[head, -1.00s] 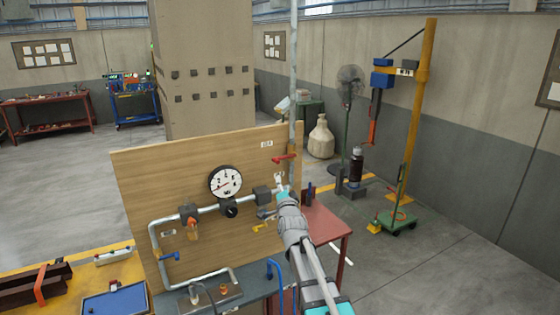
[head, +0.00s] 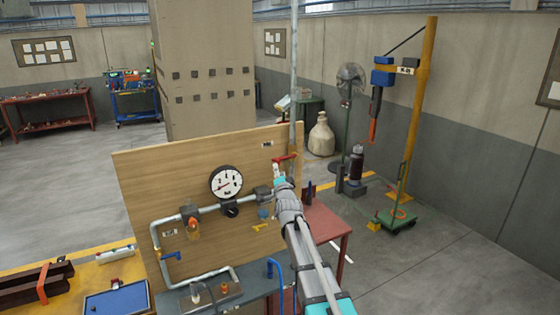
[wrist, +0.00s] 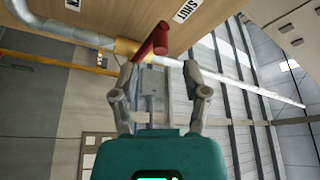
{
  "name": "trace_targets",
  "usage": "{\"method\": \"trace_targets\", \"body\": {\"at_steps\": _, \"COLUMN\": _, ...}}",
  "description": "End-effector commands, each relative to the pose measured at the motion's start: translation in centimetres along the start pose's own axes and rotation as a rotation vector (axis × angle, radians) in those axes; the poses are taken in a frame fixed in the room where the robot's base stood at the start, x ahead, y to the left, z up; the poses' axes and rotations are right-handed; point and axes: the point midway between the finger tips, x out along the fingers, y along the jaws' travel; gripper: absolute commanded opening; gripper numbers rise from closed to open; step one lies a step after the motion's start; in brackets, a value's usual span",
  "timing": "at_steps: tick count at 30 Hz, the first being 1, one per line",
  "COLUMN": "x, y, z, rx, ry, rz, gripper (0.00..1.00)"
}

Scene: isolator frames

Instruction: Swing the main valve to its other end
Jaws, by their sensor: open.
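The red valve lever (head: 285,158) sits on the vertical pipe at the right edge of the wooden board, and I take it for the main valve. In the wrist view the lever (wrist: 153,42) juts out from a brass body (wrist: 128,49) on the grey pipe. My gripper (head: 278,165) is just below the lever in the head view. In the wrist view my gripper (wrist: 160,72) is open, its fingers apart and empty. The lever's end lies just beyond the fingertips, roughly in line with the gap. I cannot tell whether they touch.
A label reading SHUT (wrist: 186,9) is on the board near the lever. The board (head: 150,180) also carries a gauge (head: 226,182), grey pipes and blue and yellow handles. A red table (head: 325,222) stands at the right. A blue tray (head: 115,301) lies at front left.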

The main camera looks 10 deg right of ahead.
Motion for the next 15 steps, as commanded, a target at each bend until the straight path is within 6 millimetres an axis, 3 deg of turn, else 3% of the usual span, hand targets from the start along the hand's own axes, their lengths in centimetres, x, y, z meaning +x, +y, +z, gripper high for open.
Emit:
{"method": "trace_targets", "body": {"at_steps": 1, "x": 1.2, "y": -0.1, "z": -0.1, "rx": 0.0, "ry": 0.0, "rz": 0.0, "gripper": 0.59}}
{"method": "trace_targets", "body": {"at_steps": 6, "x": 3.7, "y": -0.1, "z": -0.1, "rx": 0.0, "ry": 0.0, "rz": 0.0, "gripper": 0.59}}
{"method": "trace_targets", "body": {"at_steps": 15, "x": 6.1, "y": 0.0, "z": -0.1, "rx": -0.001, "ry": 0.0, "rz": 0.0, "gripper": 0.59}}
